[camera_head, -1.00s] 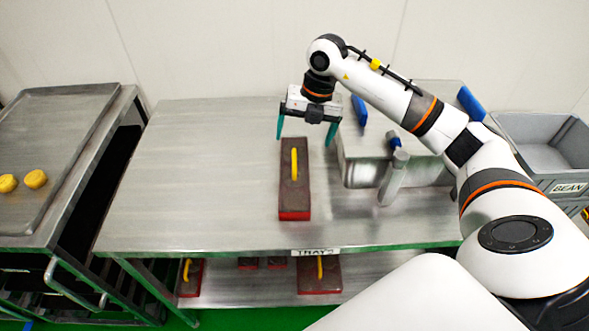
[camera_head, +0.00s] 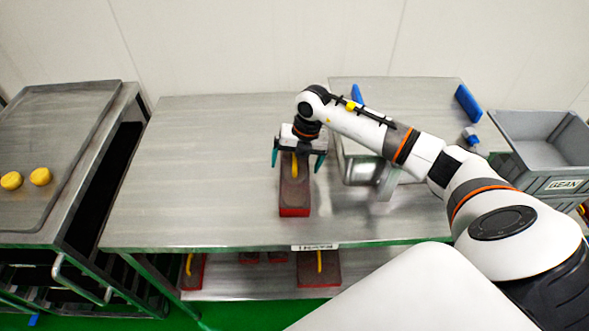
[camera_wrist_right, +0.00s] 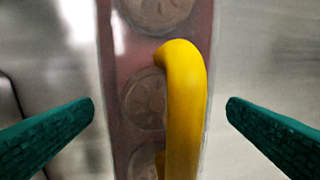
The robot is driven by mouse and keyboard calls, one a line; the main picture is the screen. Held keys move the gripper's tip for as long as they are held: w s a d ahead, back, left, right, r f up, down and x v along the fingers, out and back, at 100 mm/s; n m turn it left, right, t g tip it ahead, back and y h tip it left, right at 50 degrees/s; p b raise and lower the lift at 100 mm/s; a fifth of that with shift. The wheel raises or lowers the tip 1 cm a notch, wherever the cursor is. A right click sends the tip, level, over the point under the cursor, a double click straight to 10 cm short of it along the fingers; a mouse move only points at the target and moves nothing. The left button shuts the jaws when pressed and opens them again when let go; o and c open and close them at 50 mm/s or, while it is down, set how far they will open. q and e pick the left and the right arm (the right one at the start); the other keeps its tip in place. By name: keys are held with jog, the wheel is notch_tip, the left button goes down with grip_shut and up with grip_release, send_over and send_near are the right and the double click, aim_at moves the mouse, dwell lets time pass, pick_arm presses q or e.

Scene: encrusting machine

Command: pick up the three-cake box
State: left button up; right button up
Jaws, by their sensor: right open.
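The three-cake box (camera_head: 294,200) is a long, dark red-brown box with a yellow handle, lying on the metal table. In the right wrist view the box (camera_wrist_right: 145,100) shows round cakes under a clear lid, and its yellow handle (camera_wrist_right: 186,100) runs up the middle. My right gripper (camera_head: 297,163) is over the far part of the box. Its two green fingers are open, one on each side of the handle and apart from it. The wrist view shows the open right gripper (camera_wrist_right: 160,108) with nothing between the fingers touching them. My left gripper is not in view.
A metal machine part (camera_head: 362,170) stands just right of the box. A grey crate (camera_head: 540,150) is at the far right. A tray (camera_head: 70,150) with two yellow cakes is at left. More red boxes (camera_head: 320,270) sit on the lower shelf. The table left of the box is clear.

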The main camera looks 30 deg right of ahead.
jog(key=c, duration=1.1)
